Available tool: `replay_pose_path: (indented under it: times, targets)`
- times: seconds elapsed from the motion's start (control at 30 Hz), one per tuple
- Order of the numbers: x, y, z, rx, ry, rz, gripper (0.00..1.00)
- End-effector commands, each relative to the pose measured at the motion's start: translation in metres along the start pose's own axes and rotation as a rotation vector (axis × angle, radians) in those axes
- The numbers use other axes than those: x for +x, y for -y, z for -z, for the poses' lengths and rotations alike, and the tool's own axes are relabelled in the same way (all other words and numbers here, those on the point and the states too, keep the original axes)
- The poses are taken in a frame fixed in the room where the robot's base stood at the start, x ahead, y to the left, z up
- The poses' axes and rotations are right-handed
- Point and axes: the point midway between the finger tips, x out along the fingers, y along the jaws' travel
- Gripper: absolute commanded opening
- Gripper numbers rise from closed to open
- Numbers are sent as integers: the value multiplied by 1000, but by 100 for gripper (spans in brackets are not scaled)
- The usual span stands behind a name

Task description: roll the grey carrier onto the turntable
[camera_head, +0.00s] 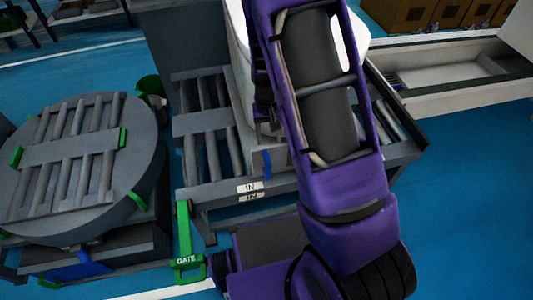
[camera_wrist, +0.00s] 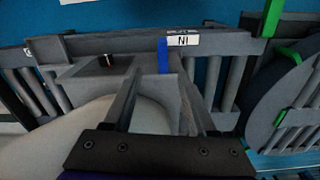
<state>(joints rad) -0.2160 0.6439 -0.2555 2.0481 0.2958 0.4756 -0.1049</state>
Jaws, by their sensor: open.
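The grey carrier (camera_head: 281,158) sits on the roller conveyor (camera_head: 203,90), mostly hidden behind my purple arm in the head view. It bears a large white ceramic piece (camera_head: 240,42). In the wrist view, the carrier (camera_wrist: 85,74) shows a blue stripe on its front, with the white piece (camera_wrist: 50,145) on it. The round grey turntable (camera_head: 75,165) with rollers stands left of the conveyor; its edge also shows in the wrist view (camera_wrist: 262,110). My gripper (camera_wrist: 158,78) is open, its fingers over the carrier's front part. I cannot tell whether they touch it.
A green handle marked GATE (camera_head: 188,245) hangs at the conveyor's front left corner. An IN label (camera_head: 250,187) is on the conveyor's front edge. A pale trough (camera_head: 450,75) is at the right. Blue floor lies open at lower right.

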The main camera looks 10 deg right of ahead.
Motion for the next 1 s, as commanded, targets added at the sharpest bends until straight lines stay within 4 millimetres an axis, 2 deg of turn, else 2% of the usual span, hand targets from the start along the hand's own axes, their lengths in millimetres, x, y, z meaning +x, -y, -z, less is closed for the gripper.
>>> replay_pose_path:
  times: [0.17, 0.27, 0.8, 1.0]
  targets:
    - [12, 4, -3, 55, 14, 17, 57]
    - [27, 4, -4, 53, 16, 16, 57]
    - [141, 5, -5, 50, 15, 14, 57]
    - [168, 6, -4, 49, 12, 15, 57]
